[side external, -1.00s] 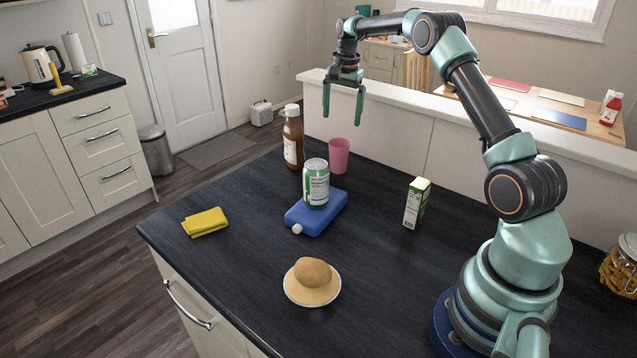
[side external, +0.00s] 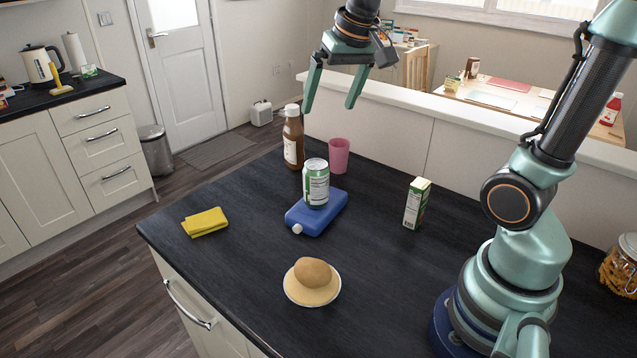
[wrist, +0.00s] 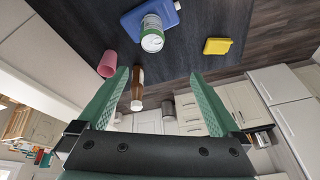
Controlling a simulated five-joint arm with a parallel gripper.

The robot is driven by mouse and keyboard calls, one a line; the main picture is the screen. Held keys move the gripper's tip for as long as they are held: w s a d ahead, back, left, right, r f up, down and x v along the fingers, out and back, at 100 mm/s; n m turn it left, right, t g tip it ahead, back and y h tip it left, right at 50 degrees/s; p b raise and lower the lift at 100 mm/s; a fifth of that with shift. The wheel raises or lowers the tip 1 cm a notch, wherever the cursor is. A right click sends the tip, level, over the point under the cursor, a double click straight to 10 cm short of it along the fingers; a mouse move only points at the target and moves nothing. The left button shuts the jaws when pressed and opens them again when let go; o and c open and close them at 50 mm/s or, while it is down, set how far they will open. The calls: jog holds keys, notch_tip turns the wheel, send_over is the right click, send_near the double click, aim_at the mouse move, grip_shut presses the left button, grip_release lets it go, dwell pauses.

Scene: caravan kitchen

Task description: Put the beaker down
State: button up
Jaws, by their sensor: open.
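The pink beaker (side external: 339,155) stands upright on the dark worktop (side external: 240,275), beside the brown bottle and behind the blue flask. It also shows in the wrist view (wrist: 107,64), left of the left finger's tip. My gripper (side external: 328,106) is open and empty, raised above the back of the worktop, over the bottle and beaker. In the wrist view its two green fingers (wrist: 158,75) are spread wide with nothing held between them.
A brown bottle (side external: 293,138) stands left of the beaker. A green can (side external: 316,184) stands on a blue flask (side external: 318,213) in front. A carton (side external: 416,203), a yellow cloth (side external: 205,222) and a plate (side external: 292,296) with a potato-like item (side external: 312,272) are further off. A low partition (side external: 400,90) runs behind.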

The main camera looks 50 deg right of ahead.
jog(key=s+a+f+n+t, duration=0.1)
jog(key=s+a+f+n, duration=0.3)
jog(key=s, duration=0.4)
jog(key=shift+s+a+n+y, duration=0.3)
jog(key=shift+s+a+n, duration=0.1)
jog(key=shift+a, duration=0.45)
